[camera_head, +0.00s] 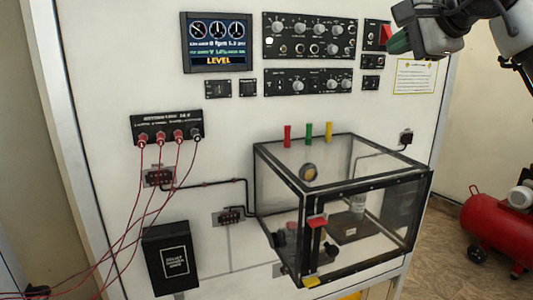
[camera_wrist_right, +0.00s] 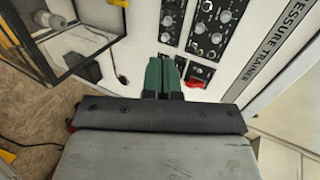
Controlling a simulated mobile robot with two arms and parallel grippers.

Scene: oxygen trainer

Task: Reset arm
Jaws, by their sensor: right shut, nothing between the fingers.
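My right gripper (camera_head: 398,42) is at the upper right of the head view, its green fingers just in front of the panel near the red switch (camera_head: 385,34). In the right wrist view the two green fingers (camera_wrist_right: 162,76) are side by side and closed, with nothing between them. The red switch (camera_wrist_right: 195,83) shows just right of the fingertips there. My left gripper is in neither view.
A clear box with a black frame (camera_head: 345,190) juts out from the panel at lower right. A red air tank (camera_head: 495,222) stands on the floor at right. Red cables (camera_head: 135,205) hang from the sockets at left. A screen (camera_head: 217,42) reads LEVEL.

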